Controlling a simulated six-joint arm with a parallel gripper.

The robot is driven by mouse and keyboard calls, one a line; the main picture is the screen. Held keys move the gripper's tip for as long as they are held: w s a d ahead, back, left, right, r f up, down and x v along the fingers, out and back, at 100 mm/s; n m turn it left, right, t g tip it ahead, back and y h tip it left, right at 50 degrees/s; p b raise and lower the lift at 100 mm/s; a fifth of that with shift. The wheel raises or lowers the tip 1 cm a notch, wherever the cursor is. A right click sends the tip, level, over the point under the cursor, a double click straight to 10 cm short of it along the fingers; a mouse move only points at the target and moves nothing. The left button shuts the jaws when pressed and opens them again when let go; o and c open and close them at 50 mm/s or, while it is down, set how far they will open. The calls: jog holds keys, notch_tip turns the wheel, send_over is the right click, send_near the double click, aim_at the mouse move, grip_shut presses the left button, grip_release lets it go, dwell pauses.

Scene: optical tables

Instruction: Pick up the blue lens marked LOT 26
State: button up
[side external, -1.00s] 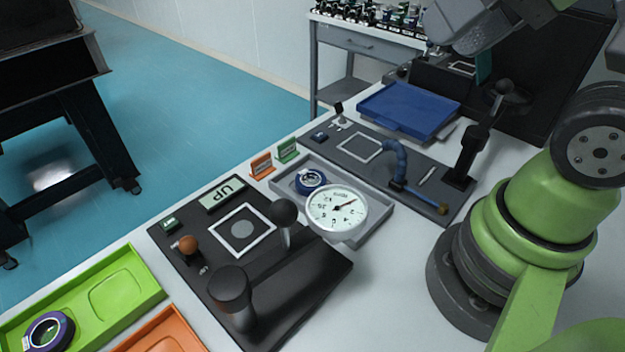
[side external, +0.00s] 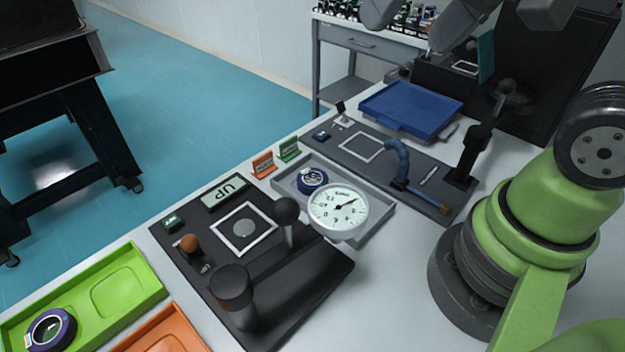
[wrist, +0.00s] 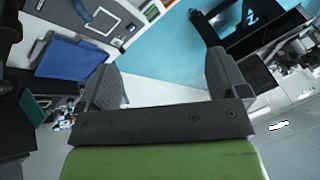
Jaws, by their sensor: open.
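A dark blue ring-shaped lens (side external: 313,181) lies in the grey tray behind the round dial gauge; any lot mark on it is too small to read. A purple-blue ringed lens (side external: 50,330) lies in the green tray at the lower left, its label also unreadable. Several small dark lens-like items (side external: 410,17) stand in a row on the bench at the back. My gripper (wrist: 165,80) is open in the wrist view, with nothing between its fingers. In the side view my grey wrist parts are at the top edge, high and far from both lenses; the fingers are not clear there.
The blue tray (side external: 410,110) sits at the back right, also seen in the wrist view (wrist: 72,58). A black board with a ball-topped lever (side external: 287,212) and the gauge (side external: 338,207) stand near the grey tray. A black joystick (side external: 480,140) rises on the right.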

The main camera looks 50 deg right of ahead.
jog(key=w+f+m+g, duration=0.2)
jog(key=w+f+g, duration=0.1)
jog(key=w+f, duration=0.4)
jog(key=m+g+h, duration=0.2)
jog(key=g, duration=0.1)
send_over(312, 175)
jog(key=f, duration=1.7)
jog(key=shift+s+a, duration=0.1)
jog(key=shift+s, duration=0.2)
jog(key=f, duration=0.6)
jog(key=shift+w, duration=0.2)
jog(key=shift+r, duration=0.1)
jog(key=c, duration=1)
